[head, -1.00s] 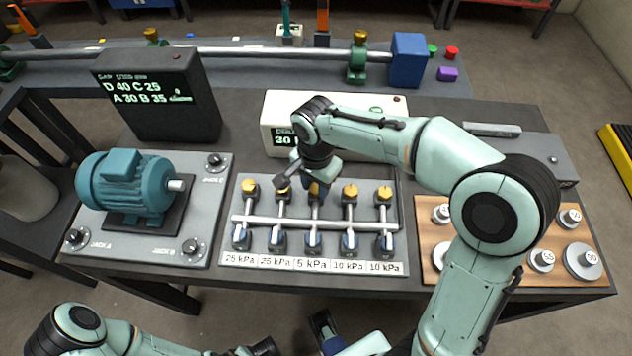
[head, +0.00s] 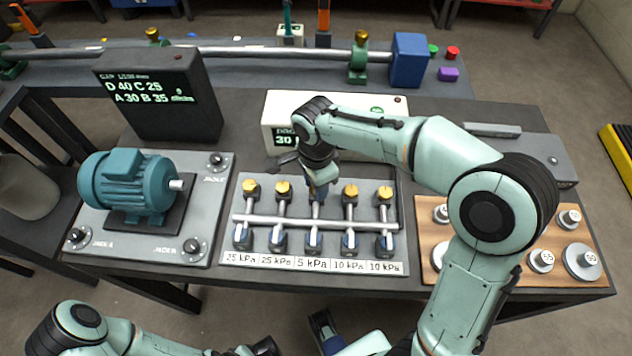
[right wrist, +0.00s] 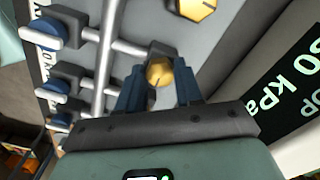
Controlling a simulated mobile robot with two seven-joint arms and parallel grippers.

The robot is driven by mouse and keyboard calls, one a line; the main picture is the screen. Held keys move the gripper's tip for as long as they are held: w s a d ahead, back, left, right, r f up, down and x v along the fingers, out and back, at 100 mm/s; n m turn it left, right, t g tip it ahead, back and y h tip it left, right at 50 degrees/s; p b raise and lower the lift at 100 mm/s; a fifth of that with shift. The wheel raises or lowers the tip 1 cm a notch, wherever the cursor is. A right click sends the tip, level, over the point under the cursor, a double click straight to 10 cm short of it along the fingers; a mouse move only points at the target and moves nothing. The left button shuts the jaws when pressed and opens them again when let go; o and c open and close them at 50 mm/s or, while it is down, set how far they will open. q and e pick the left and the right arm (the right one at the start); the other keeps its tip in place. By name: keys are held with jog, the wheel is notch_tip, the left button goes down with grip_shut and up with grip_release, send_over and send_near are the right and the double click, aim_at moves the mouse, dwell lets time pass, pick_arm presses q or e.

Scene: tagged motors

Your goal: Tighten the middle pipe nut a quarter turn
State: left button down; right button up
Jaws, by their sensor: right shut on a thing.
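The middle pipe nut, brass-coloured with a dark mark, sits between the fingers of my right gripper (right wrist: 160,88) in the right wrist view (right wrist: 160,72). The gripper is shut on it. In the head view, my right gripper (head: 319,188) covers most of this nut at the top of the middle pipe (head: 316,211). The card below that pipe reads 5 kPa (head: 312,264). A white gauge box (head: 281,113) behind shows 30, partly hidden by my arm; the right wrist view shows 30 kPa (right wrist: 290,85). My left gripper is only partly visible at the bottom edge (head: 262,348).
Neighbouring brass nuts stand close on the left (head: 283,187) and right (head: 350,190). A cross pipe (head: 262,221) joins the pipes. A teal motor (head: 128,185) on a grey plate is left. A wooden board (head: 432,235) with several weights is right, partly behind my arm.

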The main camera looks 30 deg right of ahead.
jog(key=shift+r, duration=0.1)
jog(key=o, duration=1)
jog(key=shift+o, duration=0.2)
notch_tip(320, 180, up, 13)
jog(key=p, duration=0.2)
jog(key=shift+r, duration=0.15)
jog(key=shift+s, duration=0.1)
